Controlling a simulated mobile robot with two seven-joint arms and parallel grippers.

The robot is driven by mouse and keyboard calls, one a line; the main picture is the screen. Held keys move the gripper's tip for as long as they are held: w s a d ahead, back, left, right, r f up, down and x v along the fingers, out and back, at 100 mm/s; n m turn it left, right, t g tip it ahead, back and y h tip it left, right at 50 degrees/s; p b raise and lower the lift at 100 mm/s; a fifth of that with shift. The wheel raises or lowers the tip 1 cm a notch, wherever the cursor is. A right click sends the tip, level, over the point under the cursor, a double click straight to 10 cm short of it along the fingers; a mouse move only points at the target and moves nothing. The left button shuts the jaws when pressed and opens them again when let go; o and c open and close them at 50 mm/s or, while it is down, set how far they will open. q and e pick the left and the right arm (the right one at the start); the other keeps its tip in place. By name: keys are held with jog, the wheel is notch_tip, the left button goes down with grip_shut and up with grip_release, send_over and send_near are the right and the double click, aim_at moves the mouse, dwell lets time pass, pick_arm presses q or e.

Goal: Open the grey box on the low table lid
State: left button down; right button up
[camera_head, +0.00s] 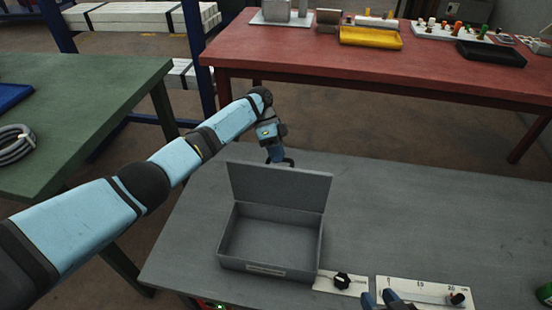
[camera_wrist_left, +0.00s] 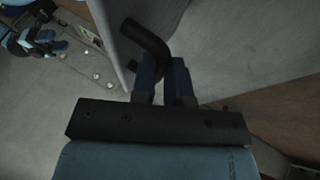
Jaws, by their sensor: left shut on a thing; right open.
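The grey box (camera_head: 268,269) stands on the grey low table (camera_head: 430,210), and its inside looks empty. Its lid (camera_head: 278,187) is raised to about upright along the back edge; a large grey panel, seemingly the lid, also fills the upper right of the left wrist view (camera_wrist_left: 245,50). My left gripper (camera_head: 279,157) is behind the lid's top edge. Its blue fingers are shut on a black bent handle (camera_wrist_left: 146,38) at the lid.
A plate with a black knob (camera_head: 342,281) and a scale plate with a slider (camera_head: 425,293) lie right of the box. A green table (camera_head: 85,115) stands left, a red table (camera_head: 380,62) with trays at the back. The low table's right side is mostly clear.

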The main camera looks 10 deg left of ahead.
pick_arm(q)
jog(key=shift+s+f, duration=0.15)
jog(key=shift+f, duration=0.35)
jog(key=c, duration=1.1)
grip_release()
jog(key=shift+f, duration=0.1)
jog(key=shift+w, duration=0.2)
jog(key=shift+a+r, duration=0.1)
jog(key=shift+r, duration=0.2)
jog(key=v, duration=1.3)
jog(key=shift+w+r+p, duration=0.3)
jog(key=shift+p, duration=0.1)
